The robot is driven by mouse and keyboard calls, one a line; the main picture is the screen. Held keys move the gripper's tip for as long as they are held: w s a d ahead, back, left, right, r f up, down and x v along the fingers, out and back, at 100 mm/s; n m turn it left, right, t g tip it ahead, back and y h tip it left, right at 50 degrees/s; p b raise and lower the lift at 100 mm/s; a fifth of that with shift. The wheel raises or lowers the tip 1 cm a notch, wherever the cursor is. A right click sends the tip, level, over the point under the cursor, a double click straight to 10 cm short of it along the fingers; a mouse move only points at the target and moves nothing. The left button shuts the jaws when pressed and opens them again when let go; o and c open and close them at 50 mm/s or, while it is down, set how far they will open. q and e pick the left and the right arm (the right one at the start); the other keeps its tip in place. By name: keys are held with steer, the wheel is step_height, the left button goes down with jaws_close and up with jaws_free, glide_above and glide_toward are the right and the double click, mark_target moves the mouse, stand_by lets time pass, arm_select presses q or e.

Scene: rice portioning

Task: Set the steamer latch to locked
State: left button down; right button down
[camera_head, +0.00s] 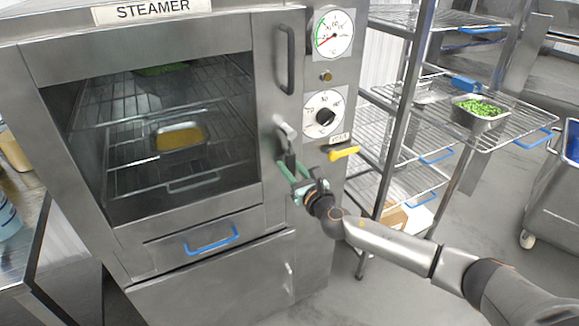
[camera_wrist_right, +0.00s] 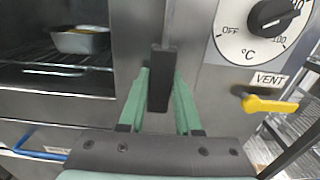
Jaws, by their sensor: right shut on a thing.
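The steamer (camera_head: 220,205) stands with its glass door closed in the head view. Its latch (camera_head: 284,137) sits on the door's right edge, with a metal top and a dark handle hanging down. In the right wrist view the dark latch handle (camera_wrist_right: 159,80) is upright between the green fingers. My right gripper (camera_head: 297,180) is shut on the handle's lower part; its fingers also show in the right wrist view (camera_wrist_right: 158,98). The fingers hide part of the handle in the head view. My left gripper is not in view.
Right of the latch are a temperature dial (camera_head: 323,115), a yellow vent lever (camera_head: 343,153) and a gauge (camera_head: 332,33). A tray of yellow food (camera_head: 181,137) is inside the steamer. A wire rack (camera_head: 420,120) holding a pan of peas (camera_head: 479,113) stands at right.

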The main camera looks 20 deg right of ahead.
steer(key=shift+d, duration=0.15)
steer(key=c, duration=0.6)
jaws_free()
steer(key=s, duration=1.2)
steer(key=shift+s+d+b, duration=0.15)
steer(key=shift+s+b, duration=0.15)
